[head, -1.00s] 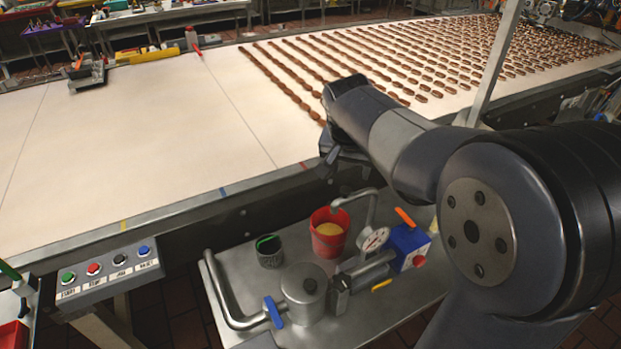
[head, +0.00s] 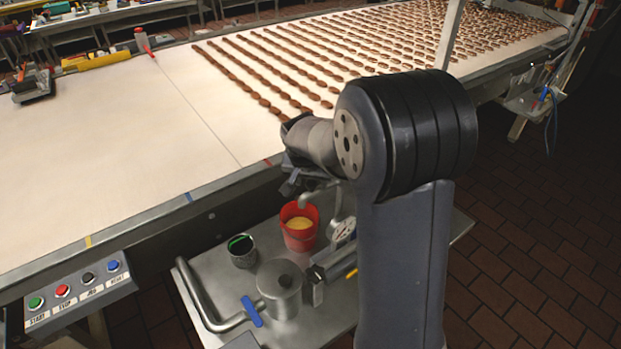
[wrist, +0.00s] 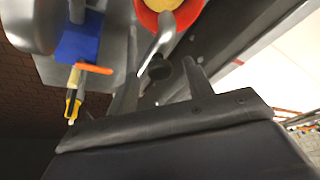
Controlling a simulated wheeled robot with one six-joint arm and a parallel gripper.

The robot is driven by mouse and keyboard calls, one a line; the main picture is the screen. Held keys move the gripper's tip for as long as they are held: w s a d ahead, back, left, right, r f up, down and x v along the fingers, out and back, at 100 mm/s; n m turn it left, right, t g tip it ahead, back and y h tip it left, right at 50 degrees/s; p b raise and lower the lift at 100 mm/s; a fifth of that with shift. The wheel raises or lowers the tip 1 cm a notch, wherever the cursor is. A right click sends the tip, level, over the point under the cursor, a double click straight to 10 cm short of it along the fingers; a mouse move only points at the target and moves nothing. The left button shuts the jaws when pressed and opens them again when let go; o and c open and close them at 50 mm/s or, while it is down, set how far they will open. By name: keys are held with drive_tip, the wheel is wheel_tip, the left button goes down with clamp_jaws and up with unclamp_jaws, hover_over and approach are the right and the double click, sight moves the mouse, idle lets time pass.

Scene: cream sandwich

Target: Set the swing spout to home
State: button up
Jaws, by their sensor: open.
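The swing spout (head: 310,196) is a bent grey metal pipe on the small steel cart, with its outlet end over the red bucket (head: 301,238). The bucket holds a yellowish filling. In the wrist view the spout (wrist: 156,48) runs from the bucket's opening to a dark end between my finger tips. My gripper (head: 293,184) hangs at the conveyor's near edge, just above and beside the spout. In the wrist view my gripper (wrist: 162,88) is open, its fingers apart; I cannot tell if either touches the spout. My arm hides part of the pump and spout base.
The cart (head: 210,285) also holds a dark cup (head: 242,251), a steel pot (head: 280,287) and a gauge (head: 342,231). The white conveyor (head: 120,140) carries rows of brown pieces. A button panel (head: 78,287) stands front left. Brick floor (head: 540,240) at right is clear.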

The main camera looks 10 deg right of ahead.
drive_tip(key=shift+c, duration=0.2)
clamp_jaws()
idle(0.4)
